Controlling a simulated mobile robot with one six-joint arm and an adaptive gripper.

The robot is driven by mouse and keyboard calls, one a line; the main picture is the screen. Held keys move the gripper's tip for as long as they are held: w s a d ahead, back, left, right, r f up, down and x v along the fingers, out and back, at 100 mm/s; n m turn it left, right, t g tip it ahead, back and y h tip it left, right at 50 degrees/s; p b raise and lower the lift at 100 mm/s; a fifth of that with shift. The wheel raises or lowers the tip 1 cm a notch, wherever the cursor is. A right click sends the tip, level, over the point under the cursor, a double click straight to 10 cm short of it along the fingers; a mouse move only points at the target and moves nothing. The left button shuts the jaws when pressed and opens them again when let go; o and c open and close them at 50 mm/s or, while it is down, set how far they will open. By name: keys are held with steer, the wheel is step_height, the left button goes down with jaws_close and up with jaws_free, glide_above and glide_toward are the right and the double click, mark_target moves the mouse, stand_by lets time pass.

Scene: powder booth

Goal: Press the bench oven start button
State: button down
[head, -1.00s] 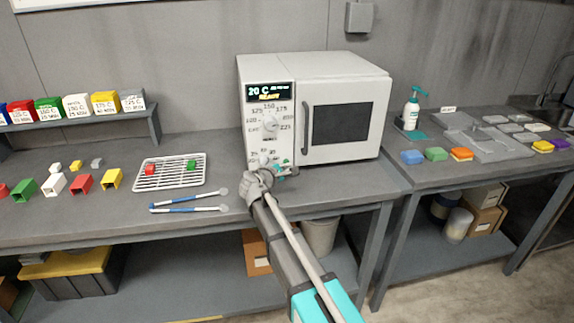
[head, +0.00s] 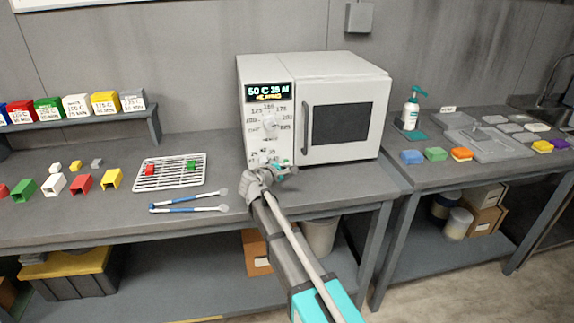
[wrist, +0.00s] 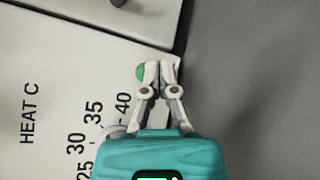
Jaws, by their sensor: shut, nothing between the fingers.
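The bench oven (head: 345,75) is a white box with its dark-windowed door shut. Its lit display (head: 268,91) reads about 50 C and 35 M, with a small yellow line of text below that I cannot read clearly. The green start button (wrist: 140,73) shows in the wrist view, partly hidden by my fingertips. My gripper (wrist: 159,66) is shut and empty, with its tips at the button; I cannot tell whether they touch it. In the head view my gripper (head: 284,169) is at the lower part of the oven's control panel, and my wrist hides some of that area.
A wire rack (head: 170,184) with a red and a green piece stands left of the oven. Blue-handled tongs (head: 188,208) lie in front of it. Small coloured blocks lie farther left. A pump bottle (head: 411,110) stands on the right bench.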

steer(key=shift+s+d, duration=0.25)
steer(key=shift+s, duration=0.6)
steer(key=shift+s, duration=0.1)
steer(key=shift+s+d, duration=0.2)
steer(key=shift+s, duration=0.55)
steer(key=shift+s+d, duration=0.25)
steer(key=shift+s, duration=0.55)
steer(key=shift+s+d, duration=0.2)
steer(key=shift+s, duration=0.55)
